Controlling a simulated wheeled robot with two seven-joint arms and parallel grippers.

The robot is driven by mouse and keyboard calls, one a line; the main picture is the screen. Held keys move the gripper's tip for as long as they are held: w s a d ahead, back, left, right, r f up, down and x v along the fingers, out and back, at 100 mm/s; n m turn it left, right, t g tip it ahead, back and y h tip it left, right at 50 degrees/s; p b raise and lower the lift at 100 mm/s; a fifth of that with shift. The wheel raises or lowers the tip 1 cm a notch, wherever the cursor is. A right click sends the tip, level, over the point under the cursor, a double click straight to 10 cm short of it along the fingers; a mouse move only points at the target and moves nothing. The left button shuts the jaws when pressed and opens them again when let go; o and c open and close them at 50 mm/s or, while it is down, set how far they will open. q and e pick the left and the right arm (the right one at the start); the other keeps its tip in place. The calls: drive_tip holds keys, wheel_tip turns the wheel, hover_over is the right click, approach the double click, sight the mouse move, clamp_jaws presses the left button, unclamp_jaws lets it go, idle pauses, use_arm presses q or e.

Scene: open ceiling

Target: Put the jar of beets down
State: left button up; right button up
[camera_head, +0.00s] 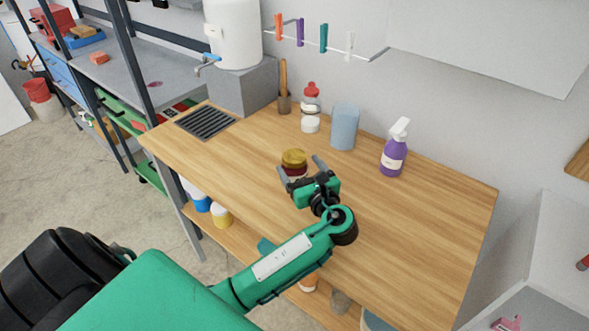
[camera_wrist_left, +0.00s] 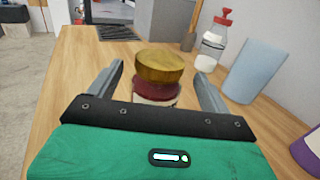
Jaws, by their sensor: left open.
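The jar of beets (camera_head: 294,160) has a gold lid and dark red contents. It stands upright on the wooden table (camera_head: 400,245). In the left wrist view the jar (camera_wrist_left: 158,78) is between the two fingers, with its lower part hidden behind my gripper body. My left gripper (camera_head: 300,167) is open around the jar, and a gap shows on each side between the fingers and the jar in the left wrist view. My right gripper is not in either view.
A drain grate (camera_head: 205,122) lies at the left. The table's right part is clear.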

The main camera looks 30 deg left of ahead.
sight(294, 156)
use_arm(q)
drive_tip(key=x, duration=0.4)
drive_tip(key=shift+s+r+p, duration=0.1)
drive_tip(key=shift+p, duration=0.2)
drive_tip(key=shift+a, duration=0.1)
drive_tip(key=c, duration=1.6)
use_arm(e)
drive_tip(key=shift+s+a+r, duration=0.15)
